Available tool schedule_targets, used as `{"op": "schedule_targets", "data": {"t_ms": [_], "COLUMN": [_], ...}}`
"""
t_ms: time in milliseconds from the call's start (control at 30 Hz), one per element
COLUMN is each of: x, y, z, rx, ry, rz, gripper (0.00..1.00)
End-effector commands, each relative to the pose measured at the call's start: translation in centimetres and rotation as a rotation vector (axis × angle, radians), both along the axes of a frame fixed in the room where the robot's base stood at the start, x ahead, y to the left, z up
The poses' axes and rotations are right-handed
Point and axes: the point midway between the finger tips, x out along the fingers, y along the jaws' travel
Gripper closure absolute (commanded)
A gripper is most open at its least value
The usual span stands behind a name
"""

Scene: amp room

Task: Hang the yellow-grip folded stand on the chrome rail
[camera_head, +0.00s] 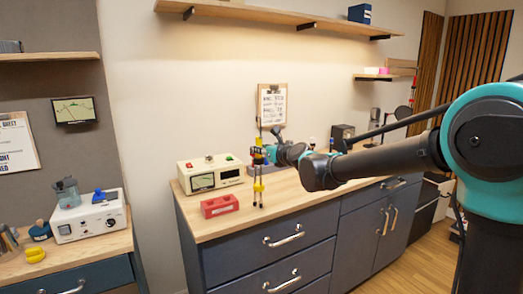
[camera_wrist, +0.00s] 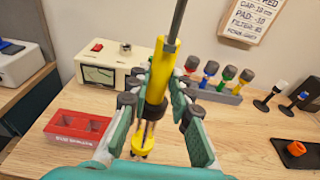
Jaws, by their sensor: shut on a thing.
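The folded stand has a yellow grip (camera_wrist: 157,72), a grey shaft above it and dark folded legs with yellow parts below. My gripper (camera_wrist: 160,100) is shut around the yellow grip, one finger on each side. The stand is roughly upright in the head view, where its yellow lower part (camera_head: 258,187) shows in front of the worktop. My gripper (camera_head: 262,155) there is above the front part of the counter. I cannot make out a chrome rail for hanging in either view.
A red two-compartment block (camera_wrist: 78,132) and a cream meter box (camera_wrist: 110,72) stand left of the stand. A rack of coloured-handled tools (camera_wrist: 215,90) is behind right. Drawer handles (camera_head: 284,237) jut from the counter front.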

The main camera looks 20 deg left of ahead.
Motion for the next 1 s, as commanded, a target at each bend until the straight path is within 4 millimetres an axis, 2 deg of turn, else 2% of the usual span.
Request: {"op": "schedule_targets", "data": {"t_ms": [1000], "x": [0.0], "y": [0.0], "z": [4.3], "rx": [0.001], "ry": [-0.001], "rz": [-0.001], "gripper": [1.0]}}
